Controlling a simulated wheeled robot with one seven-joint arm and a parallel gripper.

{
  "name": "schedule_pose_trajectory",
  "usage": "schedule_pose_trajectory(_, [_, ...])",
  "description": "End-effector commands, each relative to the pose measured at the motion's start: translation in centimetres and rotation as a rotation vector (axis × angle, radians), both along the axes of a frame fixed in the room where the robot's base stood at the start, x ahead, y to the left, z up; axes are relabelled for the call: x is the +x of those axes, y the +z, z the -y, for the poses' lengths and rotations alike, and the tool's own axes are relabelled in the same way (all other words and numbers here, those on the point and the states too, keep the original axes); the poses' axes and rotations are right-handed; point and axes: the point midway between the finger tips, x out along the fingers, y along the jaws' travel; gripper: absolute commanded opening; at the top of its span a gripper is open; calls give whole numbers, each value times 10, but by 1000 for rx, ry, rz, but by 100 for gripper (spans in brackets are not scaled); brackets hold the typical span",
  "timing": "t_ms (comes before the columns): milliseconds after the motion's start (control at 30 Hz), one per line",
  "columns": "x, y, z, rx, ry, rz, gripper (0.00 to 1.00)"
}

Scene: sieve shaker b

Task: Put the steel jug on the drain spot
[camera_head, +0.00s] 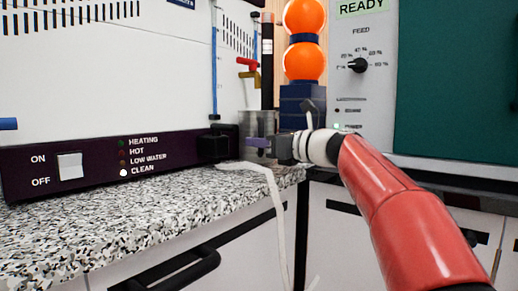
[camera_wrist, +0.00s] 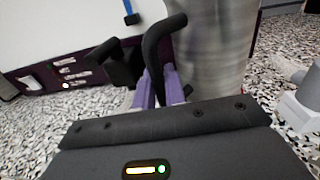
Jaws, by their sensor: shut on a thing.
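The steel jug (camera_head: 257,122) stands upright at the back right of the speckled counter, below a red-handled tap (camera_head: 247,68). In the wrist view its steel wall (camera_wrist: 215,50) fills the upper middle, with a black handle (camera_wrist: 158,45) on its left side. My gripper (camera_head: 262,144) reaches in from the right. Its purple fingers (camera_wrist: 165,88) are shut on the handle. The jug's base is hidden, so I cannot tell whether it touches the counter. I cannot make out a marked drain spot.
The white boiler (camera_head: 100,75) with its dark switch panel (camera_head: 90,160) stands behind the counter (camera_head: 140,210). A black block (camera_head: 213,147) is left of the jug. A pale hose (camera_head: 277,210) hangs over the counter edge. A grey control panel (camera_head: 362,100) stands at right.

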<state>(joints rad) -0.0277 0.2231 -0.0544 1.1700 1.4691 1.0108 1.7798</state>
Motion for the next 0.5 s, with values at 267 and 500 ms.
schedule_pose_trajectory(267, [-1, 0, 0, 1, 0, 3, 0])
schedule_pose_trajectory(500, [-1, -3, 0, 0, 0, 1, 29])
